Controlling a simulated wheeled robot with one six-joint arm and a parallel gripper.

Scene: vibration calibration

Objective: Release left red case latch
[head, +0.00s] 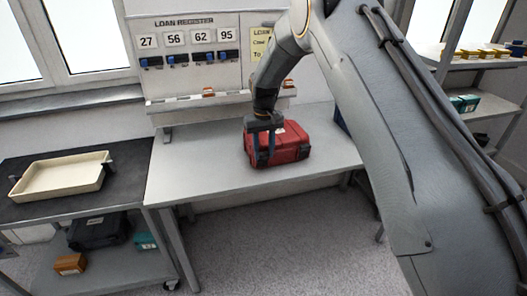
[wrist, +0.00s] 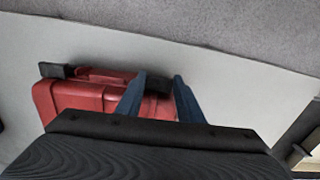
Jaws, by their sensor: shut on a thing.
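The red case (head: 292,144) lies closed on the light worktable, and it also shows in the wrist view (wrist: 70,98). My gripper (head: 261,157) reaches down from above at the case's front left. In the wrist view my gripper (wrist: 159,78) has its two blue fingers on either side of the dark left latch (wrist: 158,84), shut on it. The fingers hide part of the latch, so its exact angle cannot be told. The other black latch (wrist: 56,70) sticks out from the same edge, clear of the fingers.
The worktable (head: 195,170) is bare left of the case. A dark bench (head: 125,172) with a cream tray (head: 62,178) stands at the left. A loan register board (head: 190,50) rises behind. Shelves (head: 480,105) stand at the right, and my arm covers much of that side.

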